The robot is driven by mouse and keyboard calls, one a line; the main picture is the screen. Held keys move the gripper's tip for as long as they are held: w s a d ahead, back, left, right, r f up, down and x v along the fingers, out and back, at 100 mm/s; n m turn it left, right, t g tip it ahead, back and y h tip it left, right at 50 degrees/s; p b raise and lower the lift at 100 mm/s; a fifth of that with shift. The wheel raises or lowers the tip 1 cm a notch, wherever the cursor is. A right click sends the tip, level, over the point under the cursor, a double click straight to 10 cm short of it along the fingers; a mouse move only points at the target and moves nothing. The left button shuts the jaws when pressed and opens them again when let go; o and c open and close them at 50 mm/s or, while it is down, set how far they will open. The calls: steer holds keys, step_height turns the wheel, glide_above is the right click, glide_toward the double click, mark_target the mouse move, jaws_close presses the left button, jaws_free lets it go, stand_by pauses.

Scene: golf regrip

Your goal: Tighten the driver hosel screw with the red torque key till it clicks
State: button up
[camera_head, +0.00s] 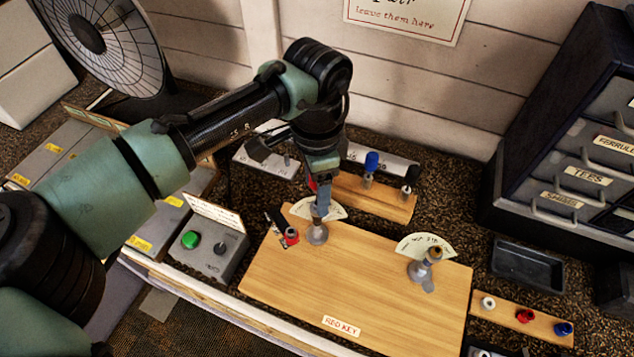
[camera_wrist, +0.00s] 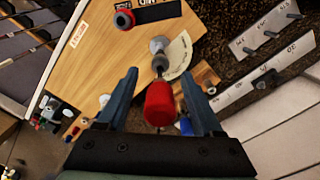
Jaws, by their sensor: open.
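The red torque key (camera_wrist: 160,103) stands with its shaft down in a grey round fitting (camera_wrist: 159,45) on the wooden board (camera_head: 370,295). A pale dial card (camera_head: 318,208) sits beside the fitting. My gripper (camera_wrist: 160,72) is open, with one finger on each side of the red handle and a visible gap on both sides. In the head view my gripper (camera_head: 321,212) is above the left fitting (camera_head: 317,234) and hides most of the key. A black piece with a red ring (camera_head: 290,237) lies left of this fitting; it also shows in the wrist view (camera_wrist: 125,19).
A second fitting (camera_head: 421,270) with a dial card stands right on the board. Behind, a rack (camera_head: 350,192) holds a blue-handled key (camera_head: 371,164) and a black one (camera_head: 410,178). A green-button box (camera_head: 208,250) stands left, a dark tray (camera_head: 527,266) right.

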steer(key=shift+f, duration=0.15)
jaws_close()
steer(key=c, duration=0.6)
jaws_free()
jaws_close()
steer(key=m+p, duration=0.1)
steer(key=m, duration=0.3)
steer(key=shift+m, duration=0.9)
